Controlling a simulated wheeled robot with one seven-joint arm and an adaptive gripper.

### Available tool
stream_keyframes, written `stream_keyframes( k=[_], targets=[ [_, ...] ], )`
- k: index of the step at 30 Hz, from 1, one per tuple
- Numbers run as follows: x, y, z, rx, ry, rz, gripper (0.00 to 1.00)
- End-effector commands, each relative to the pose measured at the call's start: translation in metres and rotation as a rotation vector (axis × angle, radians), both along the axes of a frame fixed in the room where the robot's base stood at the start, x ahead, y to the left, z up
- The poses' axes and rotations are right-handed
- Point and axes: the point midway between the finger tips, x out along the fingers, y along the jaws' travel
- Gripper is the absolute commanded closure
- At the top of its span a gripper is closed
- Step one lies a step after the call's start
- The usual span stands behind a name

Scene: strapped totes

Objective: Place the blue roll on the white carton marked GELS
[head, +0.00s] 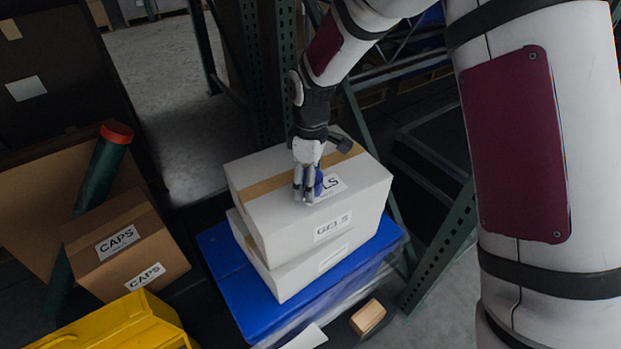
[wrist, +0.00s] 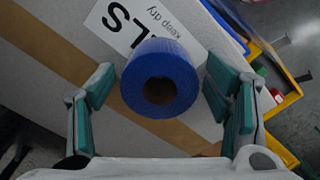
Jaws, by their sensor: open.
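The white carton marked GELS (head: 345,207) sits on another white carton on a blue tote. The blue roll (wrist: 160,52) stands on its top beside the label, its round end with the dark core hole facing the wrist camera. In the head view the roll (head: 318,183) is mostly hidden behind my fingers. My gripper (head: 305,196) is over the carton top. In the wrist view my gripper (wrist: 160,95) is open, with one teal-padded finger on each side of the roll and a gap showing on both sides.
A brown carton marked CAPS (head: 127,245), a dark green tube with a red cap (head: 103,160) and a yellow bin (head: 120,325) stand at left. The blue tote (head: 235,290) is under the cartons. Green rack posts (head: 440,250) stand close at right.

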Motion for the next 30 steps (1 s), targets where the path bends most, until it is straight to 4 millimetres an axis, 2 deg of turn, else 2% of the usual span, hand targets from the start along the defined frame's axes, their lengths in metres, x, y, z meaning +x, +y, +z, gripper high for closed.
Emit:
stream_keyframes(
  k=[12, 15, 20, 30],
  targets=[
    [0.001, 0.0, 0.061, 0.002, -0.005, 0.0, 0.29],
    [0.0, 0.0, 0.07, 0.002, -0.002, 0.0, 0.29],
    [0.0, 0.0, 0.077, 0.001, 0.0, 0.0, 0.29],
    [0.0, 0.0, 0.076, 0.001, 0.0, 0.0, 0.29]
  ],
)
